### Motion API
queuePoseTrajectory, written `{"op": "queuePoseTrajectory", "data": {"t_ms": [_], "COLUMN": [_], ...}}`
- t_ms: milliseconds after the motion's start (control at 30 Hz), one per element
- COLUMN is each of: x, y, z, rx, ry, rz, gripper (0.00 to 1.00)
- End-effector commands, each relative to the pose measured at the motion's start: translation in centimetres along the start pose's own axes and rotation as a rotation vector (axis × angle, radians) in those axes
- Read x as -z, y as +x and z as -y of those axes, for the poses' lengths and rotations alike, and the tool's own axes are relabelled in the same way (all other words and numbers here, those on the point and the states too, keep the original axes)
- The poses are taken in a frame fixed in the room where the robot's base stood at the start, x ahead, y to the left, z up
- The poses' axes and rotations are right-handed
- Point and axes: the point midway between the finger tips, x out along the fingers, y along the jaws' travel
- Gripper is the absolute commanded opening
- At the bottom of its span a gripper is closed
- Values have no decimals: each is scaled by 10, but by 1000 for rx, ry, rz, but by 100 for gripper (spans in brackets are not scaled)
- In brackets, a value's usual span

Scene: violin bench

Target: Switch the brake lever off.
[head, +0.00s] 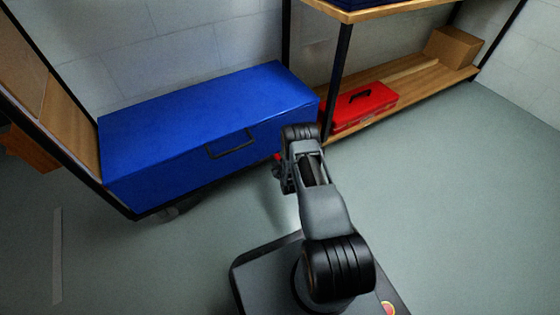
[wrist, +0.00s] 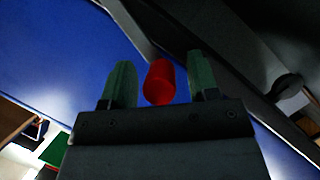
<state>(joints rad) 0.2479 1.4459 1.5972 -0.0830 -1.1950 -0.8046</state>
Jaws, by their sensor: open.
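A red rounded piece (wrist: 159,82), which looks like the grip of the brake lever, shows in the wrist view between my two green fingers. A gap shows on each side of it, and I cannot tell how deep between the fingers it is. My gripper (wrist: 160,66) is open and not closed on it. In the head view a small red spot (head: 277,157) shows beside my wrist, in front of the blue chest's right end. My arm hides most of the lever there, so its on or off position cannot be told.
The blue chest (head: 200,115) with a dark handle stands on a wheeled cart against the wall. Right of it, a wooden shelf (head: 425,80) holds a red toolbox (head: 362,106) and a cardboard box (head: 452,48). The floor (head: 470,200) at right is clear.

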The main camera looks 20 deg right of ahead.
Motion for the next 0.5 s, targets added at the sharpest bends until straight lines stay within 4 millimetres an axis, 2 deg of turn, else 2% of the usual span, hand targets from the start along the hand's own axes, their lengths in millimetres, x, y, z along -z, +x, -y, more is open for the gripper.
{"op": "queuePoseTrajectory", "data": {"t_ms": [167,500], "x": [0,0], "y": [0,0], "z": [0,0], "rx": [0,0], "ry": [0,0], "rz": [0,0], "gripper": [54,21]}}
